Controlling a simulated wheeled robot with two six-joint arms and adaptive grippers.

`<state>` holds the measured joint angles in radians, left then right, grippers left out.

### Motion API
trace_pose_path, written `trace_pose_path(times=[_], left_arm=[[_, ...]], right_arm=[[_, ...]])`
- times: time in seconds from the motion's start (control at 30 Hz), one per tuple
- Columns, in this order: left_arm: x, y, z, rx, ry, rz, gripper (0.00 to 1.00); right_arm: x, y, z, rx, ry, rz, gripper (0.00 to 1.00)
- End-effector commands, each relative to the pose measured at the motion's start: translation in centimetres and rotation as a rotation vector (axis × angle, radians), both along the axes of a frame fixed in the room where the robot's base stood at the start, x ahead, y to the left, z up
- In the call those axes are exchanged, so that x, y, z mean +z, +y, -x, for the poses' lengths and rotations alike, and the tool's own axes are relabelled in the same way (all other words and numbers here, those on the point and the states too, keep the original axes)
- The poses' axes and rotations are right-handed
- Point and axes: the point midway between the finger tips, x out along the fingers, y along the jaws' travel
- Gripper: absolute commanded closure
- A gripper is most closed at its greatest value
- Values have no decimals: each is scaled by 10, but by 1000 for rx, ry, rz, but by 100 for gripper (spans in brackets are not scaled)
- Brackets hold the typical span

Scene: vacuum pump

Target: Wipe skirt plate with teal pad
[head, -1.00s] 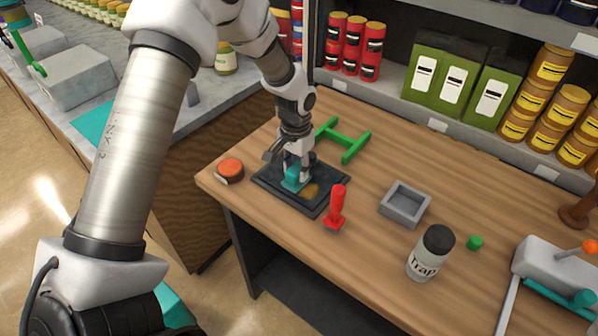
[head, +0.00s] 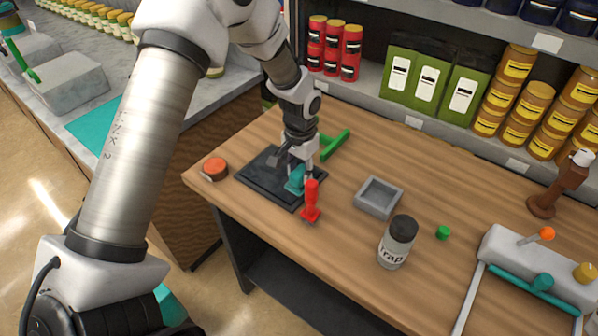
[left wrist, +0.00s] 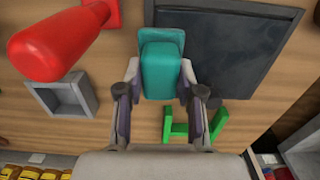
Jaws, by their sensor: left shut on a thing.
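The dark skirt plate (head: 262,186) lies flat on the wooden table near its left end; it also shows in the left wrist view (left wrist: 245,50). My left gripper (head: 298,178) is shut on the teal pad (head: 294,186) at the right part of the plate. In the left wrist view the teal pad (left wrist: 160,68) sits between the fingers, over the plate's edge. Whether the pad touches the plate is hard to tell. The brown patch seen earlier on the plate does not show now; the gripper and pad cover part of the plate. My right gripper is not in view.
A red-handled tool (head: 311,202) stands close beside the pad. A green frame (head: 334,145) lies behind the gripper. A grey square tray (head: 378,198), a trap bottle (head: 397,242) and a pump (head: 540,265) are to the right. An orange-topped round item (head: 215,168) is left of the plate.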

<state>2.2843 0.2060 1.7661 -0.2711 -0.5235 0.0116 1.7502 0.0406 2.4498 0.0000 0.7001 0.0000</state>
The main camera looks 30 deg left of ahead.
Motion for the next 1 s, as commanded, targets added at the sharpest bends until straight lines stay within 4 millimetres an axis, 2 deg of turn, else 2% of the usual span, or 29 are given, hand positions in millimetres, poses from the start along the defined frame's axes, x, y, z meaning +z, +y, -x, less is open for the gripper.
trace_pose_path(times=[0.03, 0.5, 1.0], left_arm=[[9, -1, 0, 0, 1, 0, 96], [50, -6, 1, -1, 0, 0, 96], [54, -7, 1, -1, 0, 0, 96]], right_arm=[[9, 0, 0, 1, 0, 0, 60], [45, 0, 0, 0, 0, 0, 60], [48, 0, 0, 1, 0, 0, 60]])
